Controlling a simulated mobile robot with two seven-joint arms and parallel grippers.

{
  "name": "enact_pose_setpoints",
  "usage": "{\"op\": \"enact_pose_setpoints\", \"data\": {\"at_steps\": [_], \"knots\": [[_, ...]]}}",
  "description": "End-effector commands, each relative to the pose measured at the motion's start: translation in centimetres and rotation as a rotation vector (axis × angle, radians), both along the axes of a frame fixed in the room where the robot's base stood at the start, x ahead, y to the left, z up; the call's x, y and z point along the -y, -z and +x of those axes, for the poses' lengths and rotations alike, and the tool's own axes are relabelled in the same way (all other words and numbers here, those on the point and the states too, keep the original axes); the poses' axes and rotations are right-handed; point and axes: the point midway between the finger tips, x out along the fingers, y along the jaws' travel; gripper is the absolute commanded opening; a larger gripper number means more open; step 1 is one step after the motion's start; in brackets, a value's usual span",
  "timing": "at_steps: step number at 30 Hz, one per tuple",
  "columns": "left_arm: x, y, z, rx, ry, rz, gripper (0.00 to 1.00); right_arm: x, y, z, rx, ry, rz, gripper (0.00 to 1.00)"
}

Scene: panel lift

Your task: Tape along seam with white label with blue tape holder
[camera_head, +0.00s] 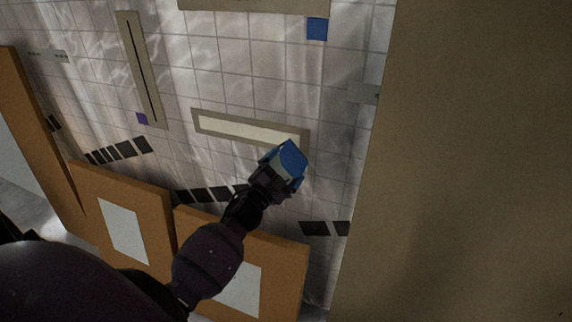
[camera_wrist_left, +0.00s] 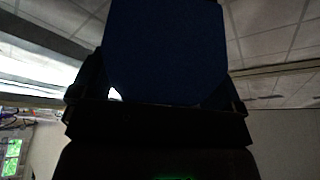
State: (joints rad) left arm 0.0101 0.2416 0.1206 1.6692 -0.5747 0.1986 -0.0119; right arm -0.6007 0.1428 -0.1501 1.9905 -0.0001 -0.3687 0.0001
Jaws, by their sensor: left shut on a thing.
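My left gripper (camera_head: 275,179) is shut on the blue tape holder (camera_head: 292,157), at the lower right end of a horizontal beige frame (camera_head: 197,114) on the tiled wall. Inside that frame is a long whitish strip (camera_head: 245,128), tilted slightly down to the right. The holder overlaps the frame's lower right corner in the picture; I cannot tell whether it touches the wall. In the left wrist view the holder is a large dark blue block (camera_wrist_left: 165,50) between the dark fingers. My right gripper is in neither view.
Another beige frame (camera_head: 124,24) with a dark slit stands upright at the upper left, near a small purple square (camera_head: 141,118). A blue square (camera_head: 317,28) is at the upper right. Orange-brown panels (camera_head: 190,222) stand below. A large brown surface (camera_head: 470,160) fills the right.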

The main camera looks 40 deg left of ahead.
Motion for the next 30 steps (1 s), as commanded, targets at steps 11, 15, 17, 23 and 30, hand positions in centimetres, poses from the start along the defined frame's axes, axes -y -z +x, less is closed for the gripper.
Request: {"op": "enact_pose_setpoints", "data": {"at_steps": [11,15,17,23,30], "knots": [[0.2,-0.1,-1.0,0.000,0.000,-0.001,0.64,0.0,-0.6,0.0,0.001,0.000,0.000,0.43],[0.5,-0.2,-2.1,0.000,0.000,0.001,0.64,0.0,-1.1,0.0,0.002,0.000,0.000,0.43],[0.6,-0.2,-2.5,0.000,0.000,0.000,0.64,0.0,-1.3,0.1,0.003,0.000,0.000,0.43],[0.7,-0.1,-2.9,0.001,0.000,0.000,0.64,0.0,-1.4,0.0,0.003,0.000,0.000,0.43],[0.7,-0.1,-2.9,0.001,0.000,0.000,0.64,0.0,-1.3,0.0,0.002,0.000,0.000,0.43]]}}
